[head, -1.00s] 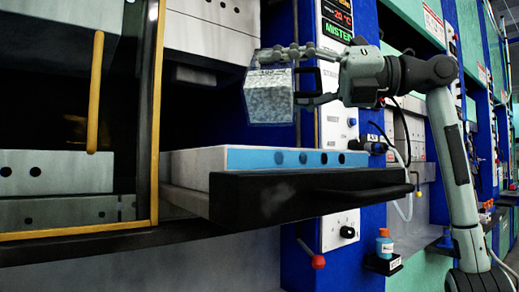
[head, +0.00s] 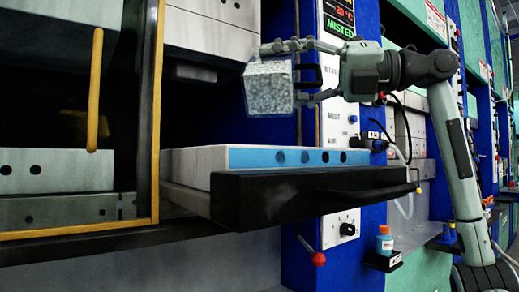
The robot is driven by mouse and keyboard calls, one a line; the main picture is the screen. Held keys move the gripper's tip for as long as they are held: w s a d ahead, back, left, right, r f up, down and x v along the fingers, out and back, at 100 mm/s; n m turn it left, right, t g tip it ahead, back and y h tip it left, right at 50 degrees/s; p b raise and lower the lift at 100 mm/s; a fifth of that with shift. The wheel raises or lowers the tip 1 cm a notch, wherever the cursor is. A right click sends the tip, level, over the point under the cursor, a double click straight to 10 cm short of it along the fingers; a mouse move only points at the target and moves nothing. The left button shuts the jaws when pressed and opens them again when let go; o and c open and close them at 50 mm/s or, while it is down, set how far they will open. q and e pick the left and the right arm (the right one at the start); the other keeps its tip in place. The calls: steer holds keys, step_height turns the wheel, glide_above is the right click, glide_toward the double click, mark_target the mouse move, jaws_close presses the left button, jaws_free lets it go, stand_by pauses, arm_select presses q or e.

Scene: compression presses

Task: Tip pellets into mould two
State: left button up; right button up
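A clear box-shaped container (head: 268,90) full of pale grey pellets hangs in the air in the head view, roughly upright. My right gripper (head: 305,72) holds it from the right side, one finger along the top and one lower, around its dark handle. Below it, a mould block (head: 190,162) with a light top and a blue front with several dark holes sits on a pulled-out black drawer (head: 300,196). The container is above this mould, apart from it. I cannot read a number on the mould, and its cavities are hidden. My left gripper is not in view.
A yellow-framed press door (head: 155,110) with a yellow handle (head: 95,90) stands at the left. A control panel (head: 338,120) is behind my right gripper. A small blue bottle (head: 384,242) with an orange cap sits on a ledge at lower right. More presses line the right.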

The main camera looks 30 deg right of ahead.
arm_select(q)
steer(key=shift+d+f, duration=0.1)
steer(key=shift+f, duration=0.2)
arm_select(e)
steer(key=shift+r+m, duration=0.2)
steer(key=shift+m, duration=0.1)
steer(key=shift+s+r, duration=0.1)
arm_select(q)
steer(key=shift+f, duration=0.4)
arm_select(e)
steer(key=shift+m, duration=0.3)
arm_select(q)
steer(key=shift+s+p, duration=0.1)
steer(key=shift+p, duration=0.2)
arm_select(e)
steer(key=shift+r, duration=0.1)
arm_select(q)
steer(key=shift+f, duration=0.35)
arm_select(e)
steer(key=shift+r+m, duration=0.1)
steer(key=shift+m, duration=0.2)
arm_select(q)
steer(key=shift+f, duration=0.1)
arm_select(e)
steer(key=shift+r, duration=0.1)
